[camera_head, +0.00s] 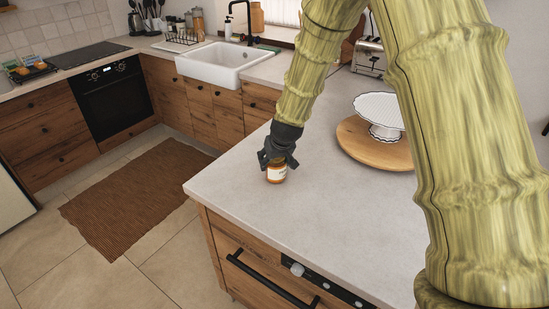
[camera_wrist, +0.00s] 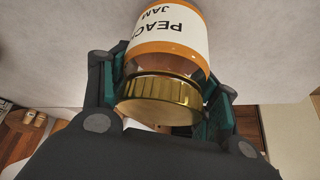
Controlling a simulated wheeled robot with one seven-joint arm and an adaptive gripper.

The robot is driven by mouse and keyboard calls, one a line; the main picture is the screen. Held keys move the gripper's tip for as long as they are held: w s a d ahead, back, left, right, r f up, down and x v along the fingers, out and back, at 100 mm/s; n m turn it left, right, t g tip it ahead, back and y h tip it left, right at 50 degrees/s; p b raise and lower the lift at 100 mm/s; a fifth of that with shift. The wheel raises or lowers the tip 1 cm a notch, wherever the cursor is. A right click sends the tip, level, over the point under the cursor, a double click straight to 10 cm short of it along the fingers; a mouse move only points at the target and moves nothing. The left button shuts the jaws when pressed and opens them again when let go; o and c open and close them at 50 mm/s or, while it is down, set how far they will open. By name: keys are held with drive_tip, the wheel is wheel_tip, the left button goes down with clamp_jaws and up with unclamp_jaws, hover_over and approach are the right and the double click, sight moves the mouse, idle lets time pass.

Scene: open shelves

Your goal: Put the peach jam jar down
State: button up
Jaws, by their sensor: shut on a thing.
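The peach jam jar (camera_head: 277,174) is a small orange jar with a white label. It is at the grey countertop (camera_head: 330,225), near its left edge in the head view. My gripper (camera_head: 277,160) is above it, with its fingers closed around the jar's upper part. In the wrist view the jar (camera_wrist: 172,50) shows its gold lid toward the camera and its label reading "PEACH JAM" upside down. The dark green finger pads of my gripper (camera_wrist: 165,100) press on both sides of it. I cannot tell whether the jar's base touches the counter.
A round wooden board (camera_head: 362,148) with a white cake stand (camera_head: 381,108) stands on the counter to the right of the jar. A toaster (camera_head: 369,57) and a white sink (camera_head: 224,62) are farther back. The counter in front of the jar is clear.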

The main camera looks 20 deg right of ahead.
drive_tip(key=shift+s+r, duration=0.1)
drive_tip(key=shift+r, duration=0.05)
drive_tip(key=shift+a, duration=0.15)
drive_tip(key=shift+f, duration=0.2)
drive_tip(key=o, duration=1.1)
drive_tip(key=shift+o, duration=1.1)
drive_tip(key=shift+r, duration=0.25)
